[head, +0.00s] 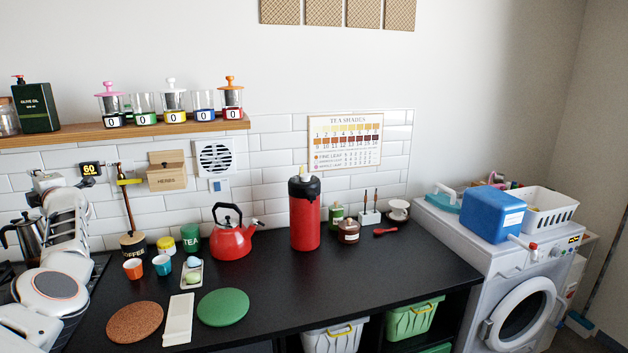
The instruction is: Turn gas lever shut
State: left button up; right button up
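A yellow gas lever (129,182) sits on a thin brown pipe (128,212) that runs up the tiled wall behind the coffee jar. The lever appears to lie roughly crosswise to the pipe. My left arm comes in from the lower left and reaches up. Its gripper end (46,181) is left of the lever and apart from it. The fingers are too small and turned away to tell whether they are open. My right gripper is not in view.
A timer reading 60 (90,170) is on the wall between my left gripper and the lever. A wooden herbs box (167,176) hangs right of the lever. The coffee jar (133,245), cups and a red kettle (232,240) stand below. The counter's right front is clear.

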pick_arm(q)
jog(key=s+a+r+n+g+y, duration=0.1)
jog(key=s+a+r+g+y, duration=0.2)
jog(key=s+a, duration=0.95)
jog(key=s+a+r+n+g+y, duration=0.1)
jog(key=s+a+r+g+y, duration=0.3)
jog(key=s+a, duration=0.85)
jog(key=w+d+f+m+t+h, duration=0.45)
jog(key=d+m+t, duration=0.4)
jog(key=m, duration=0.25)
jog(key=w+d+f+m+t+h, duration=0.4)
jog(key=w+d+m+t, duration=0.25)
jog(key=d+m, duration=0.45)
jog(key=d+f+m+h, duration=1.05)
jog(key=d+f, duration=0.75)
jog(key=f, duration=0.3)
jog(key=s+d+f+m+g+h, duration=0.25)
jog(key=s+d+f, duration=0.35)
jog(key=d+f, duration=0.35)
jog(key=s+d+f+m+g+h, duration=0.1)
jog(key=s+d+f+m, duration=0.2)
jog(key=s+d+f, duration=0.5)
jog(key=s+d+f+m+g+h, duration=0.35)
jog(key=s+d+f, duration=0.85)
jog(key=s+d, duration=0.45)
jog(key=w+d+n, duration=0.1)
jog(key=d+n, duration=0.5)
jog(key=d, duration=0.6)
jog(key=shift+r+t+y, duration=0.3)
jog(key=shift+r, duration=0.15)
